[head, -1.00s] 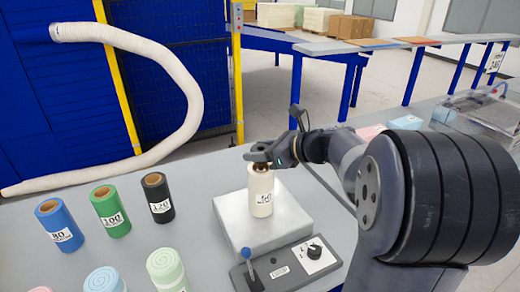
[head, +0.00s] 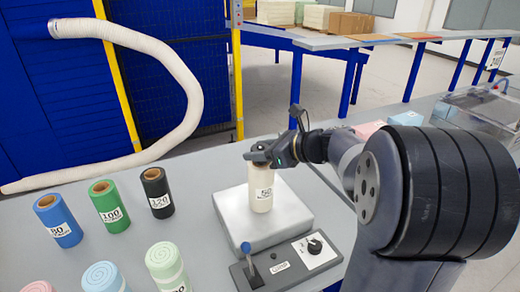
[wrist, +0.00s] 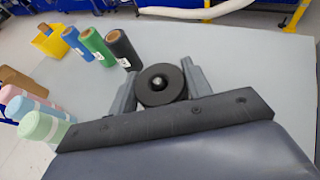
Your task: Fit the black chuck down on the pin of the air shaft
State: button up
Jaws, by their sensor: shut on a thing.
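My gripper (wrist: 158,88) is shut on the black chuck (wrist: 150,96), a round black disc with a central hole. In the wrist view a small shiny metal tip shows in that hole; how deep it sits cannot be told. In the head view my gripper (head: 262,154) is right at the top of an upright white roll (head: 262,193) labelled 50, which stands on a silver platform (head: 232,213). The chuck is hidden there behind the fingers. I cannot make out the air shaft's body apart from this roll.
Blue (head: 58,222), green (head: 109,208) and black (head: 157,195) rolls stand to the left. Pink (head: 103,280) and mint (head: 166,268) rolls are at the front. A control box (head: 285,265) with a blue-knobbed lever sits before the platform.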

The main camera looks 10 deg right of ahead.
jog(key=shift+f, duration=0.55)
jog(key=o, duration=1.1)
jog(key=shift+r, duration=0.1)
jog(key=shift+s+d+r+p, duration=1.15)
jog(key=shift+r+p, duration=0.15)
jog(key=shift+r, duration=0.1)
jog(key=shift+s+d+r+p, duration=1.15)
jog(key=shift+r+p, duration=0.1)
jog(key=shift+r, duration=0.1)
jog(key=w+a+f+b, duration=0.2)
jog(key=f+b, duration=0.1)
jog(key=shift+w+a+f, duration=0.15)
jog(key=shift+a, duration=0.05)
jog(key=shift+b+x, duration=0.6)
jog(key=shift+x, duration=0.2)
jog(key=shift+f, duration=0.15)
